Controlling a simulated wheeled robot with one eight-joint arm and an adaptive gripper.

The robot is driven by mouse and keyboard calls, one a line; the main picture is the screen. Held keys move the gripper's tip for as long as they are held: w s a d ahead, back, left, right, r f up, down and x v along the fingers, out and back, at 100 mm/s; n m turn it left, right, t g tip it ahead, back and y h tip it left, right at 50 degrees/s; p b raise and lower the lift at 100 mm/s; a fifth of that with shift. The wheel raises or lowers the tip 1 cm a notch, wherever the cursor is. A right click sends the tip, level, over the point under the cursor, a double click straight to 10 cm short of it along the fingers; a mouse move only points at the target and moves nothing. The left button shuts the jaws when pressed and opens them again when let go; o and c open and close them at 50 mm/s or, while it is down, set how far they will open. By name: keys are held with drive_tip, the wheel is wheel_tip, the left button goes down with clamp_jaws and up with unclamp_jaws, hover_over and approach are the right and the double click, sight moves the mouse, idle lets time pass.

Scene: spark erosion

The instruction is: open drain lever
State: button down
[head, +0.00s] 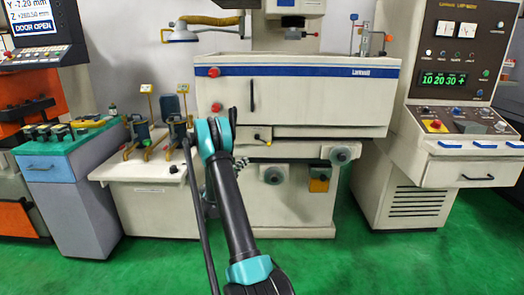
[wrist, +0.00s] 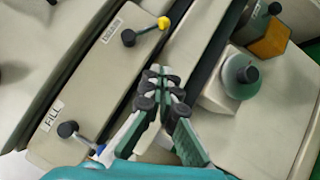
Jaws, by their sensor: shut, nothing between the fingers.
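The drain lever (wrist: 147,30) is in the upper middle of the wrist view, beside a label that appears to read DRAIN (wrist: 111,31). It has a black round hub and a short arm with a yellow tip. In the head view its yellow part (head: 258,137) shows on the machine front, just right of my arm. My gripper (wrist: 160,78) is shut and empty, below the drain lever in the wrist view and apart from it. In the head view my gripper is mostly hidden behind my arm.
A similar lever with a blue tip (wrist: 97,150) sits by the FILL label (wrist: 51,115), partly behind my gripper. A round knob (wrist: 241,75) and an orange-and-black box (wrist: 268,38) lie to the right. A bench with small fixtures (head: 150,170) stands left of the machine.

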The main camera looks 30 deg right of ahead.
approach(268, 144)
drive_tip(key=w+d, duration=0.4)
drive_tip(key=w, duration=0.1)
drive_tip(key=shift+s+d+r, duration=0.1)
drive_tip(key=shift+s+d, duration=0.3)
drive_tip(key=shift+d, duration=0.45)
drive_tip(key=n, duration=0.1)
drive_tip(key=d+r+n+t, duration=0.1)
drive_tip(key=s+n+t+h, duration=0.1)
drive_tip(key=shift+d+r+n, duration=0.3)
drive_tip(key=shift+n, duration=0.1)
